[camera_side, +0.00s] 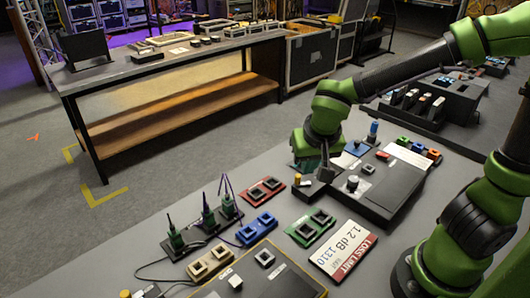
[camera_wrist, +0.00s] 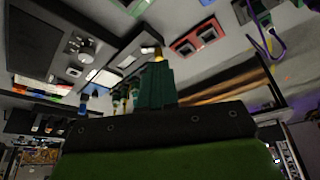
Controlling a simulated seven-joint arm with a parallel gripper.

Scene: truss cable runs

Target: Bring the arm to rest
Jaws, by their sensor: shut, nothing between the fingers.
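My green and black arm reaches in from the right in the side view. My gripper (camera_side: 326,170) is shut and empty. It hangs over the table near the left end of a dark grey instrument box (camera_side: 385,195). From this angle I cannot tell whether its fingertips touch anything. In the wrist view my gripper's dark green fingers (camera_wrist: 157,70) are together, and the instrument box (camera_wrist: 35,40) with its round knob lies to their left.
A "LOSS LIMIT" card (camera_side: 343,250) lies in front. A workbench (camera_side: 165,75) stands behind, across open floor.

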